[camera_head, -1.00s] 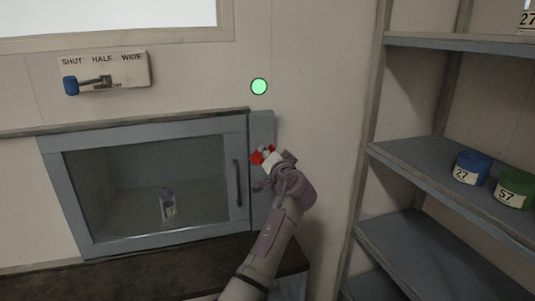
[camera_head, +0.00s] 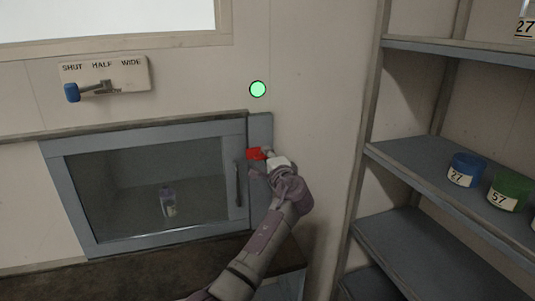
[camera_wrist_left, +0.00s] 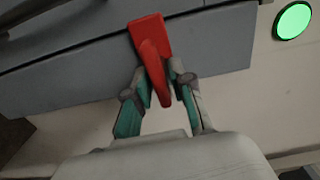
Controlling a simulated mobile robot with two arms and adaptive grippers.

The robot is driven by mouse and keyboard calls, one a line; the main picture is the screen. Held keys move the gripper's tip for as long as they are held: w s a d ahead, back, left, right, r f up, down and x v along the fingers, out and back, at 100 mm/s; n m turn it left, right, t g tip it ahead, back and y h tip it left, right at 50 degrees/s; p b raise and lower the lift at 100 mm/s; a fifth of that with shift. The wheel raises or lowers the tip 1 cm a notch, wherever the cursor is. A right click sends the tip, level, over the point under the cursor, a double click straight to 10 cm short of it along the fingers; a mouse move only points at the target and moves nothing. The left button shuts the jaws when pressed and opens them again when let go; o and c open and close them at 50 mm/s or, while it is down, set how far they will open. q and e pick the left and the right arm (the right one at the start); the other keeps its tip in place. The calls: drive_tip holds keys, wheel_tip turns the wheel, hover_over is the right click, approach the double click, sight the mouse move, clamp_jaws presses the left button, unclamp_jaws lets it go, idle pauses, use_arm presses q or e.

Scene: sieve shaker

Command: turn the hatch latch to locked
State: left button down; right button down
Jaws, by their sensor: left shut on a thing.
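The red hatch latch (camera_head: 254,153) is on the grey frame strip right of the hatch door. In the left wrist view the red latch (camera_wrist_left: 150,45) shows close up, its handle running down between my fingers. My left gripper (camera_head: 266,155) is at the latch; in the left wrist view the gripper (camera_wrist_left: 160,92) is shut on the latch handle. The hatch (camera_head: 150,138) has a blue-grey frame, a glass pane and a vertical handle (camera_head: 238,185), and looks closed. My right gripper is not in view.
A green round light (camera_head: 257,89) is on the wall above the latch. A lever panel (camera_head: 130,75) marked SHUT, HALF, WIDE is at upper left. Behind the glass stands a small bottle (camera_head: 168,203). Shelves with a blue jar (camera_head: 467,168) and a green jar (camera_head: 508,190) are at right.

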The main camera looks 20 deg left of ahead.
use_arm(q)
drive_tip(key=shift+r+m, duration=0.25)
drive_tip(key=shift+m, duration=0.05)
idle(0.4)
drive_tip(key=c, duration=1.2)
unclamp_jaws()
drive_tip(key=shift+w+f, duration=0.1)
drive_tip(key=shift+f, duration=0.1)
drive_tip(key=v, duration=1.2)
